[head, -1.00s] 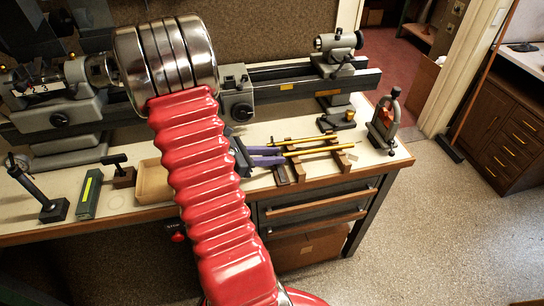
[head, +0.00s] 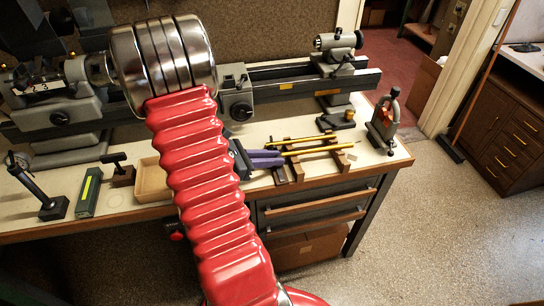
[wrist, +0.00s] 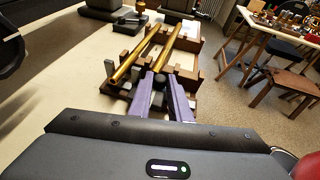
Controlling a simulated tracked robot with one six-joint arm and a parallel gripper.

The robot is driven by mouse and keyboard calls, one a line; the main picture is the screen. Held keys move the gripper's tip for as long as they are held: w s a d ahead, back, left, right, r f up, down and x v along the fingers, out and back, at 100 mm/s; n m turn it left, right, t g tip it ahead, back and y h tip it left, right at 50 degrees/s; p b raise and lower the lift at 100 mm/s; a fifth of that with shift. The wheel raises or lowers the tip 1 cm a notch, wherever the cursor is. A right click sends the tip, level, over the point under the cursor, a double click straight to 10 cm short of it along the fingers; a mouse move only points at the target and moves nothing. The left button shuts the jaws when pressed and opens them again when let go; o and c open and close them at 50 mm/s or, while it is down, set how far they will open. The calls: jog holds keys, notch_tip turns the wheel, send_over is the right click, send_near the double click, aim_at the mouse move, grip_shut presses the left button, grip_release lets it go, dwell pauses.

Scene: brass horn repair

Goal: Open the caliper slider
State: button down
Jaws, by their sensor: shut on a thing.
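My gripper (head: 281,157) reaches right over the bench with two purple fingers, nearly together. In the wrist view my gripper (wrist: 158,74) has its fingertips shut on a small grey part at the near end of a wooden rack (wrist: 190,77). This seems to be the caliper slider, mostly hidden between the fingers; the rest of the caliper I cannot make out. Two brass rods (wrist: 137,54) lie across the rack, with their near ends close to the fingertips. In the head view the rack (head: 296,167) stands near the bench's front edge.
A lathe (head: 275,88) runs along the back of the bench. A small clamp-like stand (head: 384,125) is at the right end. A shallow wooden tray (head: 151,181), a green block (head: 88,192) and a dark stand (head: 52,207) are on the left. Bare benchtop shows between them.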

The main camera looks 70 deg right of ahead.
jog(key=shift+s+a, duration=0.5)
jog(key=shift+a, duration=0.3)
jog(key=c, duration=1.9)
grip_release()
jog(key=shift+w+a+r, duration=0.2)
jog(key=shift+w+a, duration=0.05)
jog(key=shift+w, duration=0.15)
jog(key=v, duration=1.2)
jog(key=shift+w+a+r, duration=0.15)
jog(key=shift+w+a, duration=0.1)
jog(key=shift+a, duration=0.05)
